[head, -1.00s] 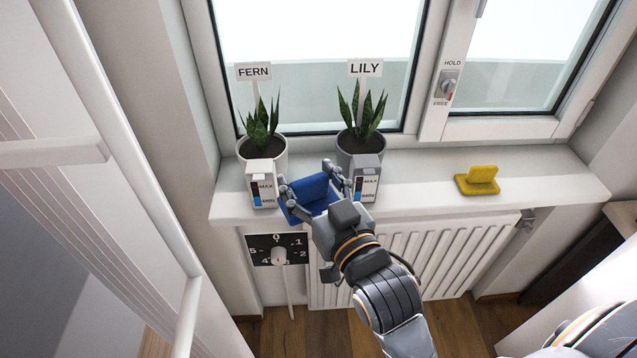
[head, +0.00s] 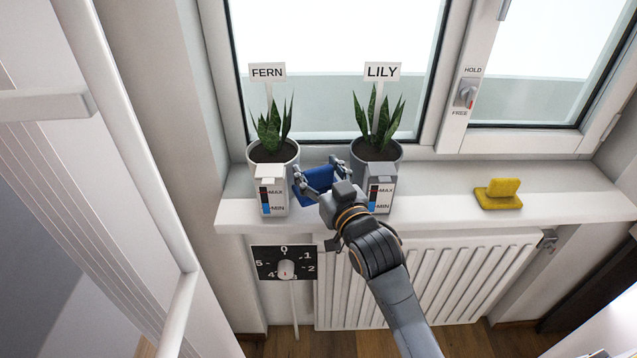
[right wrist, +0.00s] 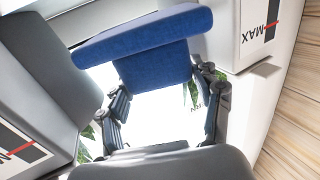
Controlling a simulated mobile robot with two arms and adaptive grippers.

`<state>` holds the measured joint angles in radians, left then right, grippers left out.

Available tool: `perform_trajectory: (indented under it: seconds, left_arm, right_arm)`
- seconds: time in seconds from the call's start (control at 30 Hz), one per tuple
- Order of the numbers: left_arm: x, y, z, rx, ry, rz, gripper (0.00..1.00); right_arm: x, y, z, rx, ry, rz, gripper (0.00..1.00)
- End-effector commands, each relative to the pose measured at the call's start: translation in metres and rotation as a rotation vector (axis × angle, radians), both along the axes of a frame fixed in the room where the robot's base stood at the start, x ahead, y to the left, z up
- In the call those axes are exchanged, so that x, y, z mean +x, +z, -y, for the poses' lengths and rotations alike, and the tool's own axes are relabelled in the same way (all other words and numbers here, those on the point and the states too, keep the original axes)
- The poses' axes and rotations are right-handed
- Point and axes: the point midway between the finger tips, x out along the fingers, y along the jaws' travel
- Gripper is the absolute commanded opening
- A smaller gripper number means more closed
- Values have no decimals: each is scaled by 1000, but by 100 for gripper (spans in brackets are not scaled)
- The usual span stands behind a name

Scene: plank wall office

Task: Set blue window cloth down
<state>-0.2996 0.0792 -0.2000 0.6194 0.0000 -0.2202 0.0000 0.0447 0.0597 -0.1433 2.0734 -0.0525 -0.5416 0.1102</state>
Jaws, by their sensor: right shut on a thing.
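My right gripper (head: 322,175) is shut on the blue window cloth (head: 314,186), between the fern pot (head: 286,150) and the lily pot (head: 396,150) at the window sill (head: 440,208). In the right wrist view the cloth (right wrist: 155,65) spans the space between the fingers, with a wide band along its outer edge. I cannot tell whether the cloth touches the sill. My left gripper is not in view.
White and grey gauge boxes stand before the pots, the fern one (head: 271,180) left of the gripper and the lily one (head: 380,195) right. A yellow sponge-like piece (head: 498,200) lies on the right of the sill, with bare sill around it. A radiator (head: 430,280) and dial (head: 285,265) are below.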

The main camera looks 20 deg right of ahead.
Motion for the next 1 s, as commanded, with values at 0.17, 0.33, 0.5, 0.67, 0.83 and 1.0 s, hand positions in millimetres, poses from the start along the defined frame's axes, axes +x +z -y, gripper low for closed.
perform_trajectory:
  seconds: [0.17, 0.33, 0.5, 0.67, 0.83, 1.0]
  left_arm:
    - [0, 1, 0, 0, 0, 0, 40]
    - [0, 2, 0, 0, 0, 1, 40]
    - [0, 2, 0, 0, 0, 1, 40]
    - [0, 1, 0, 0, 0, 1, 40]
    - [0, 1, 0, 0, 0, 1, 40]
    - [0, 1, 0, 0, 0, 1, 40]
  right_arm:
    - [6, -20, 2, 1, -1, -4, 28]
    - [6, -37, 2, 0, -1, 0, 28]
    - [6, -37, 2, 0, 0, 2, 28]
    - [6, -40, 2, 0, 0, 2, 28]
    - [6, -41, 2, 0, 0, 1, 87]
    - [5, -41, 2, 0, 0, 1, 87]
